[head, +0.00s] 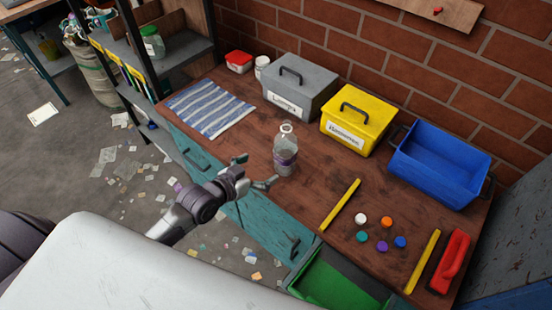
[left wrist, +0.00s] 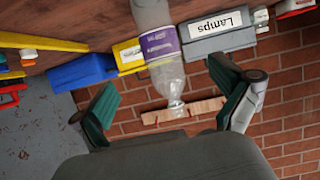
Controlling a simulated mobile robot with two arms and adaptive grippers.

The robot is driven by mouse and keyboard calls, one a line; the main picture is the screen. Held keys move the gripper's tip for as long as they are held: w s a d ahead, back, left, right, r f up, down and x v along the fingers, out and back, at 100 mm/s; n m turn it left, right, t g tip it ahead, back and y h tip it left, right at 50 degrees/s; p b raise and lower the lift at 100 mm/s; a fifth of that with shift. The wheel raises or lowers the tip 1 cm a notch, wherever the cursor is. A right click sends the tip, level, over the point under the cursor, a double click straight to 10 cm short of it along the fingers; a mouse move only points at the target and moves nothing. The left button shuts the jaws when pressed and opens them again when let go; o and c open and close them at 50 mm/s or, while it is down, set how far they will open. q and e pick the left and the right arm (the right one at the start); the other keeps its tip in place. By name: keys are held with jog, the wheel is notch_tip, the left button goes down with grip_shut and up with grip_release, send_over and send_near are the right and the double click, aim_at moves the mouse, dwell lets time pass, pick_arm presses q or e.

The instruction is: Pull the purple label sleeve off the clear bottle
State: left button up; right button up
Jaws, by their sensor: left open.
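The clear bottle (head: 286,139) stands upright on the wooden workbench, with the purple label sleeve (head: 286,157) around its lower middle. My left gripper (head: 257,170) is open and empty, just left of the bottle at the bench's front edge, its fingers pointing at it. In the left wrist view the picture is turned over: the bottle (left wrist: 168,78) hangs neck down, its sleeve (left wrist: 160,43) with white print showing above. It appears between the two spread fingers of the left gripper (left wrist: 172,108), beyond their tips. My right gripper is in neither view.
Behind the bottle stand a grey "Lamps" box (head: 318,102), a yellow box (head: 347,139) and a blue bin (head: 441,160). A striped cloth (head: 211,107) lies left. Yellow bars (head: 340,204), several coloured caps (head: 382,246) and a red-handled tool (head: 451,260) lie right.

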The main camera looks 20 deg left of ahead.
aim_at(278, 158)
pick_arm(q)
jog(key=x, duration=1.1)
jog(key=shift+x, duration=0.75)
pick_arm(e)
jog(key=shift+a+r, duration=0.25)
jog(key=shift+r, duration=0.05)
